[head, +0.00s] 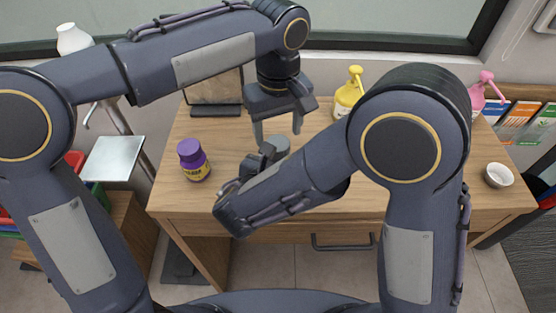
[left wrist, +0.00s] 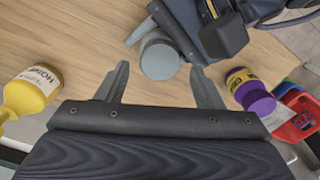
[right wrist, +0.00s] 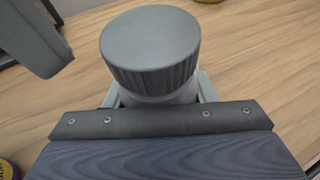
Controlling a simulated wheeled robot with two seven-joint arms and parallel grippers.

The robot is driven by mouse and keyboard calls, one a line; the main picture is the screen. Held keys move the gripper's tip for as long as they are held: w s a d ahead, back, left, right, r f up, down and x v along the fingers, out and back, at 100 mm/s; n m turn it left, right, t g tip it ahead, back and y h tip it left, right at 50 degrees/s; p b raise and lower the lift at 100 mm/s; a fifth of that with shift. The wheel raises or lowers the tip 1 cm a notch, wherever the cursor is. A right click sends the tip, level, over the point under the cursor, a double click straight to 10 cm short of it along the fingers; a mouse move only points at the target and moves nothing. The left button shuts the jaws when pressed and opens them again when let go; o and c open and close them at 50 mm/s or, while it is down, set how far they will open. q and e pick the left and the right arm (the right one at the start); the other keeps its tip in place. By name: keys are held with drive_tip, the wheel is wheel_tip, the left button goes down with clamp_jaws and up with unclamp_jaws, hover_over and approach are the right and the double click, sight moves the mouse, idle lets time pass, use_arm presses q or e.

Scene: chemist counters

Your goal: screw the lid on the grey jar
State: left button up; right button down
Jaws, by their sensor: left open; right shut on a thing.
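The grey jar (right wrist: 155,98) stands upright on the wooden desk, with a grey ribbed lid (right wrist: 150,48) on top of it. I cannot tell how tightly the lid sits. My right gripper (head: 264,158) is shut on the jar's body below the lid; the jar hides part of its fingers in the right wrist view. My left gripper (head: 279,132) points down above the jar, open and empty. In the left wrist view the lid (left wrist: 160,58) shows beyond and between the left fingers (left wrist: 158,92), apart from them.
A purple-capped jar (head: 193,160) stands left of the grey jar. A yellow bottle (head: 346,96) and a pink bottle (head: 480,92) stand at the back. A white bowl (head: 498,175) is at the desk's right end. The desk top between is mostly clear.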

sight(278, 142)
use_arm(q)
drive_tip(key=shift+f, duration=1.55)
drive_tip(key=c, duration=1)
drive_tip(key=m, duration=1.6)
drive_tip(key=o, duration=1.1)
drive_tip(key=shift+c, duration=0.2)
